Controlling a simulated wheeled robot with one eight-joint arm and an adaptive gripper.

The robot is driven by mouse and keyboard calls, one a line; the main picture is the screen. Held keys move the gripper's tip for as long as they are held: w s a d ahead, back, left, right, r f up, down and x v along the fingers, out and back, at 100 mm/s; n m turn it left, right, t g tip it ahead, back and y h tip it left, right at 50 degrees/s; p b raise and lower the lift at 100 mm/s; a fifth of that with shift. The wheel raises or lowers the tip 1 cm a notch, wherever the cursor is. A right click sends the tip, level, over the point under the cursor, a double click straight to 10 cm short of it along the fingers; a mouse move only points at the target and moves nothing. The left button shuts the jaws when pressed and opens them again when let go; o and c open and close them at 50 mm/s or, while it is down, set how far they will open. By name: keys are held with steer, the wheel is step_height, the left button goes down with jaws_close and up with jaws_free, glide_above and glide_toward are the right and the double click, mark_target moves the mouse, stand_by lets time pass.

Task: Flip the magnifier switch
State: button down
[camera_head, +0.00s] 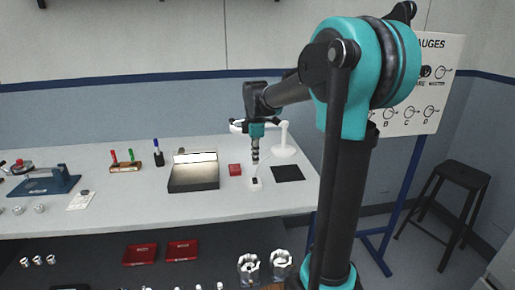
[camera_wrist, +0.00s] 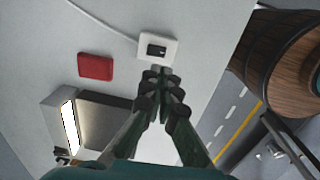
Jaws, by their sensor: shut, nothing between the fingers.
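The switch (camera_head: 255,184) is a small white box with a black rocker, lying on the bench top. It also shows in the wrist view (camera_wrist: 157,50), with a white cord running from it to the upper left. The magnifier (camera_head: 284,150) is white, on a round base behind the switch; my arm partly covers its ring. My gripper (camera_head: 255,160) points down above the switch. In the wrist view, my gripper's fingertips (camera_wrist: 156,73) are together and empty, appearing just below the switch's edge. Whether they touch it cannot be told.
A red block (camera_head: 235,170) lies left of the switch, and a black mat (camera_head: 288,174) lies to its right. A lit box (camera_head: 194,178) stands farther left. A wooden barrel (camera_wrist: 282,65) shows beyond the bench edge in the wrist view.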

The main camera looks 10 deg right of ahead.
mark_target(254, 178)
steer(key=r, duration=0.2)
steer(key=s+r, duration=0.1)
steer(key=r, duration=0.2)
steer(key=shift+s+r, duration=0.1)
steer(key=shift+r, duration=0.15)
